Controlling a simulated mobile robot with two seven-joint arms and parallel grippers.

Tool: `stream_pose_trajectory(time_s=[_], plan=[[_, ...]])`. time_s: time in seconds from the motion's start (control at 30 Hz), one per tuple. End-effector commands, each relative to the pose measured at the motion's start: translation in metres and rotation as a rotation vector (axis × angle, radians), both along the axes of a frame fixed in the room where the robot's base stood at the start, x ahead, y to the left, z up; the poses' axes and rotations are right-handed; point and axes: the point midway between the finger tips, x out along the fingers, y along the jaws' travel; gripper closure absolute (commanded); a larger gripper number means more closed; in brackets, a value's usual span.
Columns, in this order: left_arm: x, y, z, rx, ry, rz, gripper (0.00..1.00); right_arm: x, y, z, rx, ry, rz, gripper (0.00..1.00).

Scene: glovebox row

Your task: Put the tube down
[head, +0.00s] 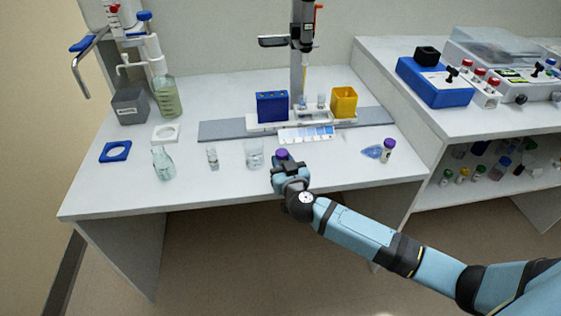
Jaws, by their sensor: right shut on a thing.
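My right gripper (287,165) is at the front edge of the white bench, shut on a tube with a purple cap (282,154). Only the cap shows above the fingers; the tube's body is hidden by the gripper. I cannot tell whether the tube's bottom touches the bench. A second purple-capped tube (387,150) stands upright on the bench to the right, next to a blue piece (372,152). My left gripper does not show.
A glass beaker (255,155) stands just left of the gripper, with a small vial (212,157) and a clear flask (163,162) further left. Bench between gripper and second tube is clear.

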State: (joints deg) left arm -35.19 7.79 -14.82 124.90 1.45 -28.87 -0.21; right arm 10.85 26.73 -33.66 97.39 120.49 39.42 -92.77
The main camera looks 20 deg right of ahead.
Motion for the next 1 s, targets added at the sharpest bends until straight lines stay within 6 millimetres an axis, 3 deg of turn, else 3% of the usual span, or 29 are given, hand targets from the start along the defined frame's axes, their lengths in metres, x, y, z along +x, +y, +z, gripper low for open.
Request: stream_pose_trajectory(time_s=[0.07, 0.5, 0.53, 0.63, 1.0], plan=[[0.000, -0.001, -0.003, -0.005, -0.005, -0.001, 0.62, 0.015, -0.001, -0.002, 0.003, -0.002, -0.001, 0.94], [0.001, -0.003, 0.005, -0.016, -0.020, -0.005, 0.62, 0.013, -0.001, -0.005, 0.001, 0.001, -0.001, 0.94], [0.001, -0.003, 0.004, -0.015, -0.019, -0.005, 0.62, 0.013, -0.001, -0.005, 0.001, 0.001, -0.001, 0.67], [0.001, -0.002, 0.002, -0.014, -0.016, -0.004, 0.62, 0.013, -0.001, -0.005, 0.001, 0.000, -0.001, 0.46], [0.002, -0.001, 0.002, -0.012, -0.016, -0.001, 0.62, 0.009, -0.001, -0.002, 0.000, 0.001, 0.000, 0.46]])
